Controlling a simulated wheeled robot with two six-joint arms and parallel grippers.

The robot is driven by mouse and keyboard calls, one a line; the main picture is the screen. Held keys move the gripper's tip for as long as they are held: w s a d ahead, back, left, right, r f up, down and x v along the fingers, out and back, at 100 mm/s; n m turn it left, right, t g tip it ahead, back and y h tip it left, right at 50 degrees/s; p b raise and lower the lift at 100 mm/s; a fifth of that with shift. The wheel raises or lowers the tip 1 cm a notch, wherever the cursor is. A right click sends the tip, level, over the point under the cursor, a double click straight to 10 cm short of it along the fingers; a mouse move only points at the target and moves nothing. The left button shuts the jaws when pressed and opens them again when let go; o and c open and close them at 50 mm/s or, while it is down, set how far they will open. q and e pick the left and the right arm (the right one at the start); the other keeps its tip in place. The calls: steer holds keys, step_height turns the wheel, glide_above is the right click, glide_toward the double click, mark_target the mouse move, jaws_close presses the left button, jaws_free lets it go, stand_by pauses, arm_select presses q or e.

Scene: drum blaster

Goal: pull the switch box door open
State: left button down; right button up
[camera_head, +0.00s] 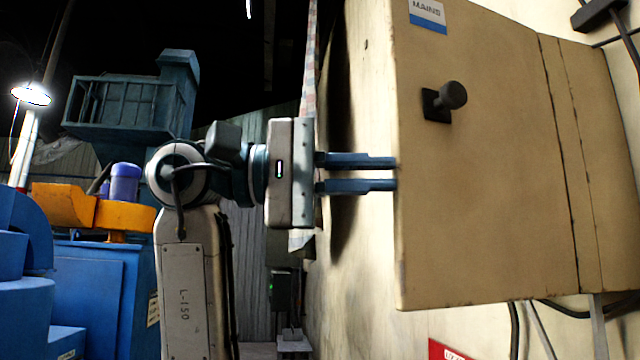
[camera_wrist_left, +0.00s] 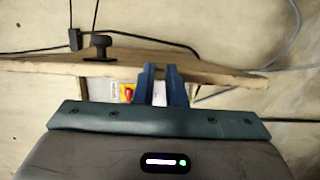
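The beige switch box door (camera_head: 480,200) fills the right of the head view, with a black knob (camera_head: 453,95) and a blue-white MAINS label. My right gripper is not in view.
A pale, stained wall (camera_head: 355,270) runs behind the door. Cables (camera_head: 545,335) hang below the box, near a red sign (camera_head: 447,350). Blue machinery (camera_head: 85,285) with an orange part (camera_head: 95,210) stands at the left, behind my arm.

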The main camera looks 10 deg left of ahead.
arm_select(q)
steer(key=shift+s+d, duration=0.5)
steer(key=shift+d, duration=0.05)
steer(key=shift+w, duration=0.1)
steer(key=shift+a, duration=0.15)
